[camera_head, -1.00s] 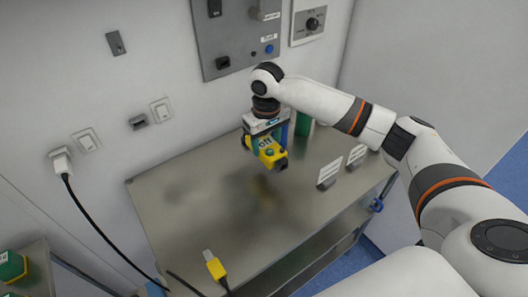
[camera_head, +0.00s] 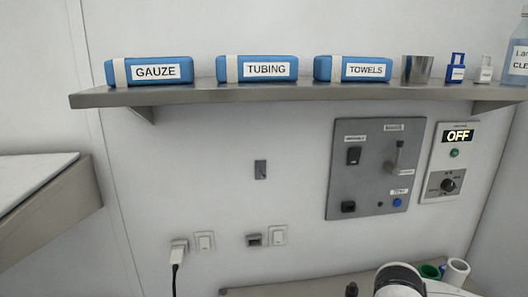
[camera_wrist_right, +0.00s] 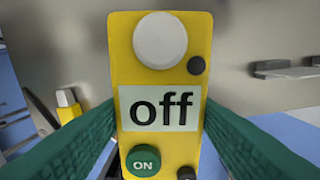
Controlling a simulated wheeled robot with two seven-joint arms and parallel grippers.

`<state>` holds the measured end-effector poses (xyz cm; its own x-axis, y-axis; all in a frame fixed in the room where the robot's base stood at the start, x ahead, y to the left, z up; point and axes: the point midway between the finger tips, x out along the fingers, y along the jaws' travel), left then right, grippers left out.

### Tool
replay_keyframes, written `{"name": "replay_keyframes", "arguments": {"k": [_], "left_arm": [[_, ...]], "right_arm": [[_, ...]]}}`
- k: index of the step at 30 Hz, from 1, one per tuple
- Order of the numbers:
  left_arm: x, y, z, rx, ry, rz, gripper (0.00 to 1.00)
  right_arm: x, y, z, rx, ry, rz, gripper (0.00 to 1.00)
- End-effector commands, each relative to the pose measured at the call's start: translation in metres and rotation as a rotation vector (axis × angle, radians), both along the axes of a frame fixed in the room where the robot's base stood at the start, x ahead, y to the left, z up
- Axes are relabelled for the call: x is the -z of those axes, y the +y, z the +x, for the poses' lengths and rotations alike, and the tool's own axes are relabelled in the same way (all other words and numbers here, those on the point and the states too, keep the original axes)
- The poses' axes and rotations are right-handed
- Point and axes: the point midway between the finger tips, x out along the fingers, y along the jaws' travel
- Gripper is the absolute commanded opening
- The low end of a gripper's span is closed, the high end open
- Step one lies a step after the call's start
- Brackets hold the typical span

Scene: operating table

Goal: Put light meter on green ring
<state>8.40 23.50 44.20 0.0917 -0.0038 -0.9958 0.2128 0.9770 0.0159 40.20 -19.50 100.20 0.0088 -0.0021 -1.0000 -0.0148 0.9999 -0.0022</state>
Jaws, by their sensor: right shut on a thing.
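The light meter (camera_wrist_right: 159,80) is a yellow box with a white dome, a display reading "off" and a green ON button. My right gripper (camera_wrist_right: 160,118) is shut on it, with a green finger on each side in the right wrist view. In the head view only part of my right arm shows at the bottom edge; the gripper and light meter are out of that picture. No green ring can be made out in either view. My left gripper is not in view.
A wall shelf (camera_head: 300,94) holds blue packs, a metal cup and bottles. Below are a grey panel (camera_head: 375,170) and a control box (camera_head: 449,162) reading OFF. A green round container (camera_head: 430,271) and a white roll (camera_head: 456,272) stand at the bottom right.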

Motion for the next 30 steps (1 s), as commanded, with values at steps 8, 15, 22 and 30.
{"name": "replay_keyframes", "arguments": {"k": [8, 15, 22, 30], "left_arm": [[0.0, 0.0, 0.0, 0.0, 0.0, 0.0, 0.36], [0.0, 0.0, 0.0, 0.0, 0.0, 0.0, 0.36], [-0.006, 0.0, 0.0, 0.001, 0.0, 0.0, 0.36], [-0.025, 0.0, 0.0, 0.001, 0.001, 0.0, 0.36]], "right_arm": [[0.0, 0.006, -0.023, 0.014, 0.01, 0.005, 0.21], [-0.001, 0.005, -0.022, 0.016, 0.008, 0.003, 0.21], [-0.002, -0.003, -0.009, 0.008, 0.009, 0.004, 0.21], [-0.002, -0.049, 0.048, -0.05, 0.01, 0.008, 0.21]]}}
